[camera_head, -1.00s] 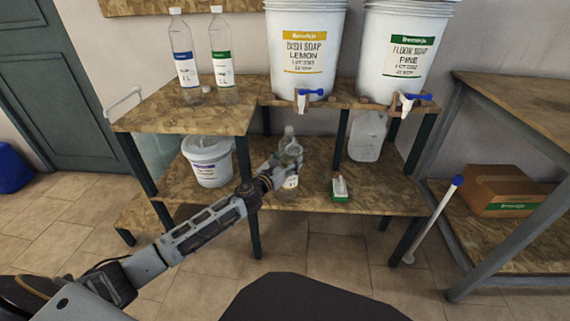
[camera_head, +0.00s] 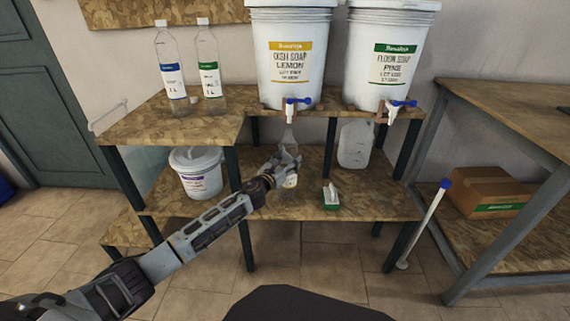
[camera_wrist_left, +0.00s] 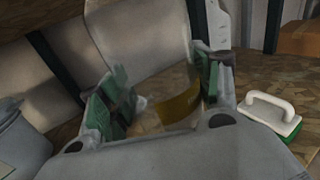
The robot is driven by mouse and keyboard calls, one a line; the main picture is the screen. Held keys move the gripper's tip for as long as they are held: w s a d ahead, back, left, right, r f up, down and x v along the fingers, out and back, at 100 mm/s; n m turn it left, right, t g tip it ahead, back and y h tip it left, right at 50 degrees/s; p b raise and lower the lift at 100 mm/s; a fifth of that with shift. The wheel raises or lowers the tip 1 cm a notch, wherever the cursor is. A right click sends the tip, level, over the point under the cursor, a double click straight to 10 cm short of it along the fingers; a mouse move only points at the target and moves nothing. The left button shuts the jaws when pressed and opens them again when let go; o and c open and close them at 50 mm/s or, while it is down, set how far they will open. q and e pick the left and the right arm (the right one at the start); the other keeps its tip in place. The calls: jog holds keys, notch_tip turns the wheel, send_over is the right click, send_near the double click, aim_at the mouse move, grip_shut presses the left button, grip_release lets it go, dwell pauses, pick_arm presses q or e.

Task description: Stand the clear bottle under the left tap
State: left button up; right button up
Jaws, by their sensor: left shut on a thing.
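The clear bottle (camera_head: 289,140) has a yellow label low on its body, which also shows in the left wrist view (camera_wrist_left: 180,104). My left gripper (camera_head: 288,161) is shut around it and holds it roughly upright over the lower shelf. The fingers hide part of the bottle; I cannot tell whether its base touches the shelf. In the head view the bottle's neck lies just below the left tap (camera_head: 291,109), a blue-handled tap on the lemon dish soap drum (camera_head: 290,50). My right gripper is not in view.
The lower shelf (camera_head: 260,207) also bears a white tub (camera_head: 196,173), a green-and-white brush (camera_head: 331,197) and a translucent jug (camera_head: 355,145). The pine drum (camera_head: 385,55) has the right tap (camera_head: 391,111). Two clear bottles (camera_head: 171,65) stand on the upper left shelf.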

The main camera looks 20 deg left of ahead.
pick_arm(q)
jog(key=shift+w+d, duration=0.1)
jog(key=shift+w, duration=0.3)
jog(key=shift+f, duration=0.5)
dwell(2.0)
dwell(0.7)
jog(key=o, duration=0.8)
jog(key=o, duration=0.5)
jog(key=shift+o, duration=0.2)
jog(key=shift+s, duration=0.15)
